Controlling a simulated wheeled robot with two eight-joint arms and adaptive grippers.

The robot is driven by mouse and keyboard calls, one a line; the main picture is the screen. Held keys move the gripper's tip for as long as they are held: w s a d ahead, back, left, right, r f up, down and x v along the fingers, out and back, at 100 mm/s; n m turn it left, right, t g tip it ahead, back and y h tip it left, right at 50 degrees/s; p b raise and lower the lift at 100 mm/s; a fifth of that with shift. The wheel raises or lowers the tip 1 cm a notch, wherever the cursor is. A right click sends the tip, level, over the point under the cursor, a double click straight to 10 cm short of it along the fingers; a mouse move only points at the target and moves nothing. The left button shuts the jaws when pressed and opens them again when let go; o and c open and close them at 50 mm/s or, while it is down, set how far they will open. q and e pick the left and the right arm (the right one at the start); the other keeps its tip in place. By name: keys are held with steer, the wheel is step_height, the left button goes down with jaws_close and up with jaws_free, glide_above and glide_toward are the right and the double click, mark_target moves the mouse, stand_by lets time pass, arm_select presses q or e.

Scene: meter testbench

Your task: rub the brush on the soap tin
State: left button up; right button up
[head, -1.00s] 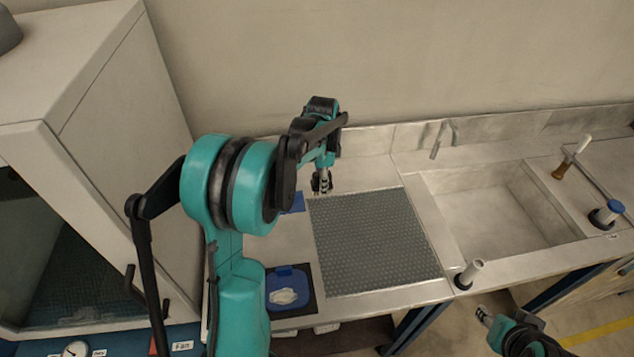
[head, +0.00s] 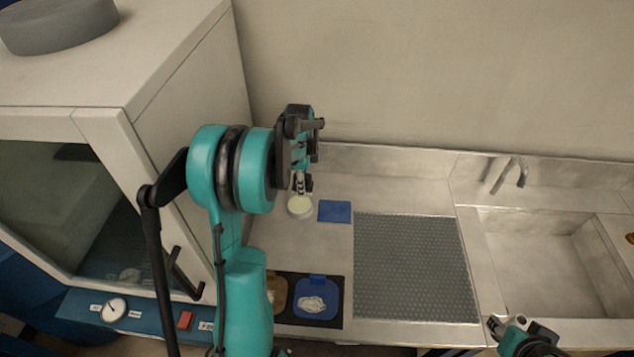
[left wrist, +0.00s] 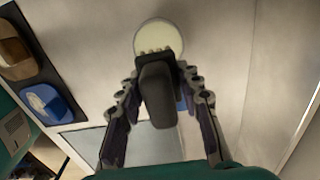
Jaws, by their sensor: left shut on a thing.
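The soap tin (head: 300,208) is a round, pale cream disc on the bench, left of a small blue mat. It also shows at the top of the left wrist view (left wrist: 158,30). My left gripper (head: 300,184) is over the tin. In the left wrist view its fingers are shut on a dark brush (left wrist: 157,90). The brush's pale bristles overlap the tin's near edge in that view; whether they touch the soap I cannot tell. My right gripper (head: 496,325) is at the lower right, in front of the bench, far from the tin; its jaw state is unclear.
The blue mat (head: 335,211) lies close right of the tin. A grey perforated mat (head: 415,265) and a sink (head: 550,260) lie further right. A black tray (head: 335,316) with a blue dish (head: 316,300) is at the front. A cabinet (head: 170,120) stands on the left.

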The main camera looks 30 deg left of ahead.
mark_target(300, 204)
arm_select(q)
steer(key=shift+s+a+f, duration=0.2)
steer(key=shift+s+a, duration=0.1)
steer(key=shift+a, duration=0.3)
steer(key=shift+f+b, duration=2)
steer(key=shift+f, duration=0.85)
steer(key=shift+f+b, duration=0.5)
steer(key=shift+f, duration=0.05)
steer(key=shift+r, duration=0.15)
steer(key=shift+r+p, duration=2.4)
steer(key=shift+r, duration=1.05)
steer(key=shift+f, duration=0.1)
